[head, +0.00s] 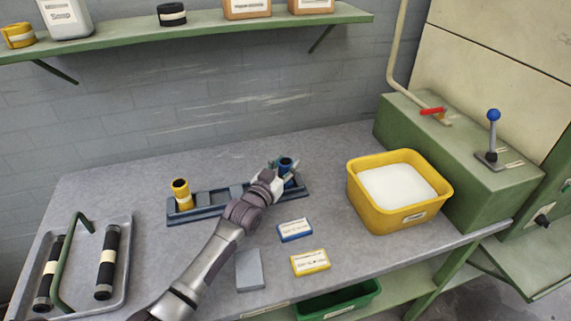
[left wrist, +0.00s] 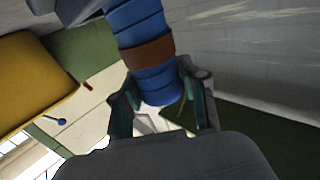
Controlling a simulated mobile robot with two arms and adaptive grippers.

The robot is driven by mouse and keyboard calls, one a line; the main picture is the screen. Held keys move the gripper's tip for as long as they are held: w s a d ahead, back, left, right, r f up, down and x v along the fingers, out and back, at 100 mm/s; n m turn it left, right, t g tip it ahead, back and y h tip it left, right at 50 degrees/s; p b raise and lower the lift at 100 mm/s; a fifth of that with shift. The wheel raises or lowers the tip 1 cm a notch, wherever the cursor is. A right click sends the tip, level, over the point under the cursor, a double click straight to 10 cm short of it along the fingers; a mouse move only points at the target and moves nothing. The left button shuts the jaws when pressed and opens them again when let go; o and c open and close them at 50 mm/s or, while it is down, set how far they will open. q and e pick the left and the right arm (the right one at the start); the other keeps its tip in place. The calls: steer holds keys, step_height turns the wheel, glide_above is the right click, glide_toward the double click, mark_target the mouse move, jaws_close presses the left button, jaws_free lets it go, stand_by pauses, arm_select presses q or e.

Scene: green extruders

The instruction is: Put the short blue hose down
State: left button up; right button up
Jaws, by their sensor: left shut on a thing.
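The short blue hose (head: 286,163) is at the right end of the dark blue rack (head: 220,200) in the head view. My left gripper (head: 280,174) is shut on it. In the left wrist view the ribbed blue hose (left wrist: 138,25) with a brown band lies between the two fingers. My gripper and arm hide its lower part in the head view, so I cannot tell whether it is seated in the rack. A short yellow hose (head: 181,190) stands upright at the rack's left end. My right gripper is not in view.
A yellow tub (head: 413,217) with white contents stands right of the rack. A blue card (head: 294,230), a yellow card (head: 310,262) and a grey block (head: 250,270) lie in front. A metal tray (head: 126,250) with black rolls is at the left.

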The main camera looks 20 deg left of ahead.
arm_select(q)
steer(key=shift+f, duration=0.1)
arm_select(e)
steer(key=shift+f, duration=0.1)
arm_select(q)
steer(key=o, duration=0.9)
steer(key=shift+c, duration=0.2)
steer(key=o, duration=0.3)
steer(key=shift+o, duration=0.2)
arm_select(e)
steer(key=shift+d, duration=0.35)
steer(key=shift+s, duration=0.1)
arm_select(q)
steer(key=shift+s, duration=0.1)
steer(key=s, duration=0.4)
steer(key=s+a, duration=0.1)
steer(key=s, duration=0.2)
steer(key=s+a+b, duration=0.1)
steer(key=s, duration=0.3)
steer(key=shift+s+a, duration=0.15)
steer(key=shift+s, duration=0.2)
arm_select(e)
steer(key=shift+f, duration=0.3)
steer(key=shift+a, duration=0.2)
